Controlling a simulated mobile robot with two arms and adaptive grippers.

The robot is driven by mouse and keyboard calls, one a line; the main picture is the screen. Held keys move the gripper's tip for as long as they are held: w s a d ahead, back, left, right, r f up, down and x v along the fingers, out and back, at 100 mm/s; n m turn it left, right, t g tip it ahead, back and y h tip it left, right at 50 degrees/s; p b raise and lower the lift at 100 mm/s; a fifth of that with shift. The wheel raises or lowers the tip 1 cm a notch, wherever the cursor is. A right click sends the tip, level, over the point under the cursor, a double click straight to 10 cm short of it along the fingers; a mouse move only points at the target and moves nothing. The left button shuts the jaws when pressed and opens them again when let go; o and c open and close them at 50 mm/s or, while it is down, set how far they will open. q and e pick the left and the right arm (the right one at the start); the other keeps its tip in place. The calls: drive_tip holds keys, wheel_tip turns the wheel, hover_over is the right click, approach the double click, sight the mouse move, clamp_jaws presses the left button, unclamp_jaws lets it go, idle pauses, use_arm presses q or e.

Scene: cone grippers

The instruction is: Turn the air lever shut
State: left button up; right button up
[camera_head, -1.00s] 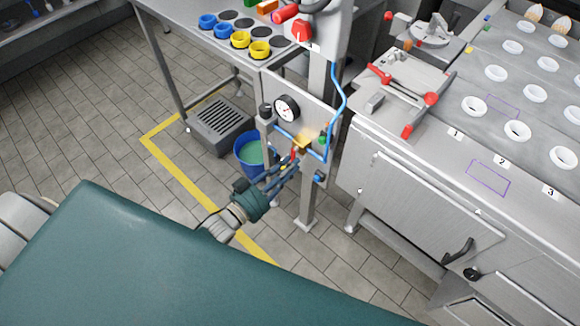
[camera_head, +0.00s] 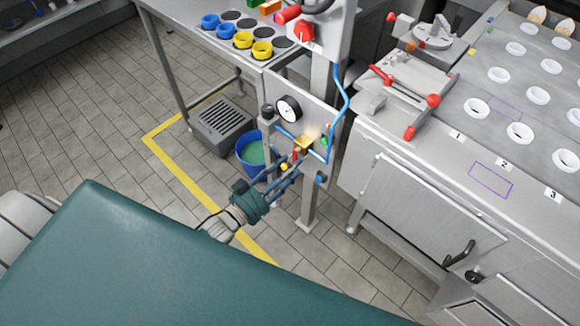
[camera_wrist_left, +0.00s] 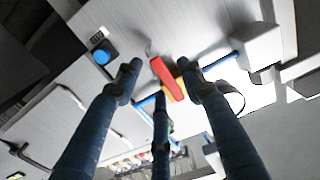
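The air lever is a short red handle (camera_head: 295,157) on the grey panel of the stand, below the round gauge (camera_head: 288,108) and beside a brass-yellow block (camera_head: 304,141). In the left wrist view the red handle (camera_wrist_left: 167,79) lies crosswise to the line of the blue hose (camera_wrist_left: 225,60). My left gripper (camera_head: 286,176) has its blue fingers pointed at the panel, just below the handle in the head view. In the wrist view its fingers (camera_wrist_left: 160,75) are apart, with the handle between their tips. I cannot tell whether they touch it. My right gripper is out of view.
A blue hose (camera_head: 345,95) loops beside the panel. A green knob (camera_head: 325,141) and a blue button (camera_head: 320,179) sit near the lever. A blue bucket (camera_head: 247,158) stands behind my left gripper. A steel counter (camera_head: 420,200) is to the right.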

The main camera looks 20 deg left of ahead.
use_arm(q)
drive_tip(key=v, duration=1.1)
drive_tip(key=shift+s, duration=0.2)
drive_tip(key=shift+a, duration=0.1)
drive_tip(key=s+a+f+n+g+y, duration=0.15)
drive_tip(key=s+f+g, duration=0.3)
drive_tip(key=f, duration=0.85)
drive_tip(key=s+a+f+g+y, duration=0.25)
drive_tip(key=s+f, duration=0.35)
drive_tip(key=f, duration=0.8)
drive_tip(key=s+d+f+g, duration=0.1)
drive_tip(key=s+f+g, duration=0.2)
drive_tip(key=s, duration=0.4)
drive_tip(key=s+d+f+g+y, duration=0.1)
drive_tip(key=s+d+f+g, duration=0.1)
drive_tip(key=s+f, duration=0.3)
drive_tip(key=s+d+f+g+y, duration=0.1)
drive_tip(key=s+f+g, duration=0.3)
drive_tip(key=s, duration=0.5)
drive_tip(key=shift+s+d+f, duration=0.4)
drive_tip(key=shift+f, duration=0.05)
drive_tip(key=shift+c, duration=0.2)
